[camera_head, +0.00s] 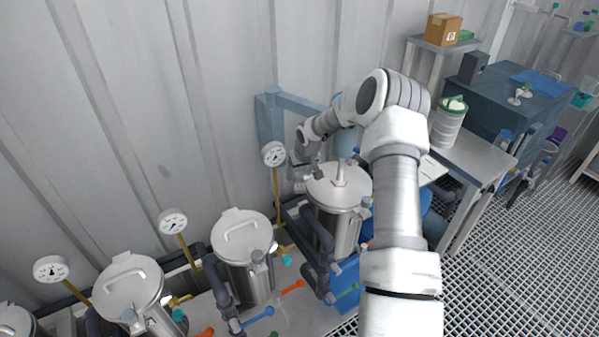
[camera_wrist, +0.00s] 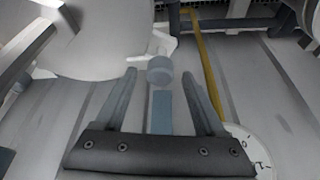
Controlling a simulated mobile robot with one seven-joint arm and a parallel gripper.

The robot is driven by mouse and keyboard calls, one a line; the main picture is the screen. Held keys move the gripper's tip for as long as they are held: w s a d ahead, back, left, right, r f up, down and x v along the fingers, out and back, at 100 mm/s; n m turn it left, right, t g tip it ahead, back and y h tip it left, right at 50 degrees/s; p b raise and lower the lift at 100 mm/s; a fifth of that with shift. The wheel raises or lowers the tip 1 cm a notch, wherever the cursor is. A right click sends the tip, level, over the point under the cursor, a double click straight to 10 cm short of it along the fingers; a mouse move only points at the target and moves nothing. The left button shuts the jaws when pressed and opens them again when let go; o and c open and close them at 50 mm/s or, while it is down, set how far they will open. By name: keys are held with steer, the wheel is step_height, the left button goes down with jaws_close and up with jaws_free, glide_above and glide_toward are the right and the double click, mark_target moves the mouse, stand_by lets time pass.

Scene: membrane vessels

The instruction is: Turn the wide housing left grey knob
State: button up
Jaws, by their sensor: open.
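The wide housing (camera_head: 340,190) is a steel vessel with a flat lid and an upright post on top, in the middle of the head view. Its pale lid and side (camera_wrist: 95,35) fill the upper left of the wrist view. A short blue-grey round knob (camera_wrist: 159,70) sits on a light bracket at the lid's edge. My gripper (camera_wrist: 159,76) is open, with the knob between or just beyond its fingertips; I cannot tell whether they touch it. In the head view my gripper (camera_head: 312,168) is at the lid's left back edge, and the knob is hard to make out there.
A dial gauge (camera_head: 274,154) on a yellow stem stands left of the housing; its dial (camera_wrist: 246,150) shows in the wrist view. A blue wall frame (camera_head: 270,120) is behind. Another lidded vessel (camera_head: 242,240) stands at left. A bench with a white canister (camera_head: 449,122) is at right.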

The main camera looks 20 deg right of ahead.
steer(key=shift+f, duration=0.15)
jaws_close()
stand_by(0.4)
steer(key=shift+n, duration=0.3)
steer(key=n+y+b, duration=0.1)
steer(key=n, duration=0.2)
steer(key=shift+w+d+f+y, duration=0.1)
steer(key=shift+y, duration=0.2)
steer(key=shift+n+g+y+b, duration=0.5)
steer(key=shift+n+b, duration=0.4)
steer(key=shift+n, duration=1)
